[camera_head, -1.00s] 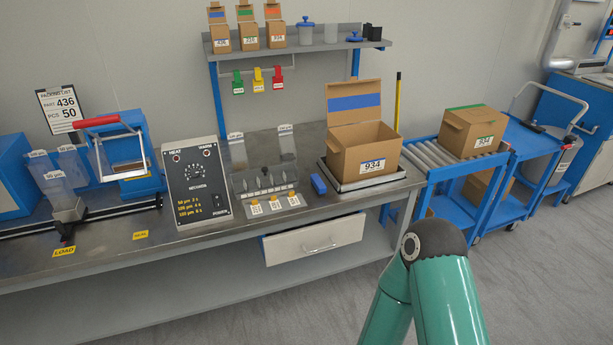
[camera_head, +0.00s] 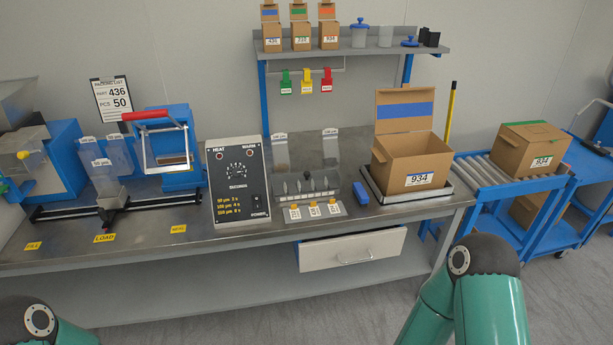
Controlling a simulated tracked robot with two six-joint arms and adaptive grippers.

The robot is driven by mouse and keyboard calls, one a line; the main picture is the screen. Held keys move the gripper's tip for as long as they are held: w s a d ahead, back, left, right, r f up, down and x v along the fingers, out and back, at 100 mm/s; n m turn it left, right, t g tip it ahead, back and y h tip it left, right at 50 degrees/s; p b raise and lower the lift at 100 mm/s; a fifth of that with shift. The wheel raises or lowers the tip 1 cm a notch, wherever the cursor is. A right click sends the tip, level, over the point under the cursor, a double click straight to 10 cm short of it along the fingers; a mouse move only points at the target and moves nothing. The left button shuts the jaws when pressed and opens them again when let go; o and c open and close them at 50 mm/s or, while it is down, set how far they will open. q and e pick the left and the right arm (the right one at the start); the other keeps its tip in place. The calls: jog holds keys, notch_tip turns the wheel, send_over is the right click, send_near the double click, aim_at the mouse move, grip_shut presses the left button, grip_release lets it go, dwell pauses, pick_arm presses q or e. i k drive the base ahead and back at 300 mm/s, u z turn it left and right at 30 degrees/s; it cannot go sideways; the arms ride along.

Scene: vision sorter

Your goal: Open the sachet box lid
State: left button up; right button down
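No box in view is clearly marked as the sachet box, so I cannot tell which one it is. A large cardboard box (camera_head: 395,172) labelled 934 stands with its top open and its back flap up, a blue band on the flap. A closed cardboard box (camera_head: 532,148) with green tape sits on the roller cart at the right. Three small cardboard boxes with raised flaps stand on the shelf: blue (camera_head: 272,37), green (camera_head: 301,37) and orange (camera_head: 329,37). Only teal links of my arms show at the bottom left and bottom right; neither gripper is in view.
A grey control box (camera_head: 238,184) stands on the steel bench (camera_head: 215,240), left of a tagged compartment rack (camera_head: 312,192). A blue lever press (camera_head: 165,150) stands further left. A drawer (camera_head: 352,249) sticks out under the bench. The bench's front strip is mostly clear.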

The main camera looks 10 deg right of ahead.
aim_at(306, 174)
jog(key=i, duration=0.85)
jog(key=z, duration=0.05)
